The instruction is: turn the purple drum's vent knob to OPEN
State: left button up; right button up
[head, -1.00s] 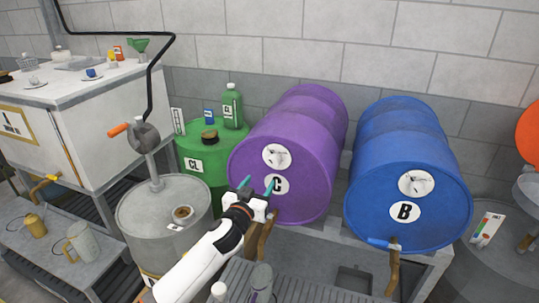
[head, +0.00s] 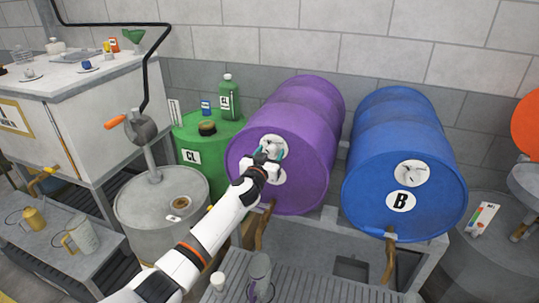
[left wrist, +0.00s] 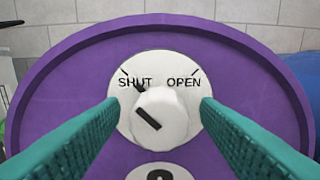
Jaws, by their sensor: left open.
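The purple drum (head: 308,120) lies on its side on a stand, its round end facing me. Its white vent dial (left wrist: 122,108) bears the words SHUT at left and OPEN at right. The white knob (left wrist: 162,115) sits in the dial's middle, and its black mark points up and left, toward SHUT. My left gripper (head: 268,154) is in front of the dial in the head view. In the left wrist view its teal fingers (left wrist: 158,120) are open, one on each side of the knob, with gaps to it. My right gripper is not in view.
A blue drum (head: 405,160) marked B lies to the right, with its own dial. A green drum (head: 190,135) and a grey drum with a crank pump (head: 160,200) stand at left. A grated tray with small vessels lies in front.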

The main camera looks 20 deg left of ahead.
pick_arm(q)
jog(key=c, duration=1)
jog(key=shift+m, duration=0.3)
jog(key=m, duration=0.3)
jog(key=shift+d+m+b, duration=0.1)
jog(key=shift+m+b, duration=0.2)
jog(key=shift+b, duration=0.05)
jog(key=m, duration=0.4)
jog(key=shift+m, duration=0.3)
jog(key=m, duration=0.4)
jog(key=shift+d+f+m+b, duration=0.1)
jog(key=shift+f+m+b, duration=0.05)
jog(key=shift+m+b, duration=0.15)
jog(key=shift+m, duration=2.2)
jog(key=shift+f, duration=0.1)
